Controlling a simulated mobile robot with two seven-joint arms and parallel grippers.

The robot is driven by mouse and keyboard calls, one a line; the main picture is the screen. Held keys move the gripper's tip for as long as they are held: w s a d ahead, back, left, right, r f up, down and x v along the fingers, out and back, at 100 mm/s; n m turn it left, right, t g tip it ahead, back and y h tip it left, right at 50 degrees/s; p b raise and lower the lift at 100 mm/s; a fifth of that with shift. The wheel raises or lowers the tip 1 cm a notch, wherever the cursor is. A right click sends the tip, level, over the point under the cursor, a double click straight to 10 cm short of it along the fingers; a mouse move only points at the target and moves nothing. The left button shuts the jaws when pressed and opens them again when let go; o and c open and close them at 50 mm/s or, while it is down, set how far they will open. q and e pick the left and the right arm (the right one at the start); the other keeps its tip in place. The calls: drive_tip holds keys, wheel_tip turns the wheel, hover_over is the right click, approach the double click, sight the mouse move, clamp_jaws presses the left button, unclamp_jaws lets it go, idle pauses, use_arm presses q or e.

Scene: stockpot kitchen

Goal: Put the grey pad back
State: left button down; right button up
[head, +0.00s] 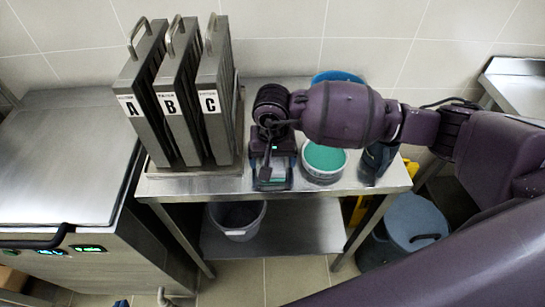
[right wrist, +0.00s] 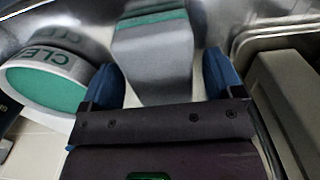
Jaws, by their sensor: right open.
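The grey pad (right wrist: 152,62), with a green band near its far end, lies on the steel table (head: 225,187) in the right wrist view. In the head view it is mostly hidden under my right gripper (head: 273,182). My right gripper is open and points down at the table. In the right wrist view its blue fingers (right wrist: 162,78) stand apart, one on each side of the pad's near part. I cannot tell whether they touch it. My left gripper is not in view.
A round tub with a green top (head: 324,160) stands close right of the gripper. Tall metal cases marked A (head: 146,100), B (head: 180,100) and C (head: 214,100) stand close left in a tray. A dark blue object (head: 377,162) is at the table's right end. A bucket (head: 238,220) is below.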

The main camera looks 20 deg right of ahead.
wheel_tip(320, 180, up, 12)
idle(0.6)
idle(0.4)
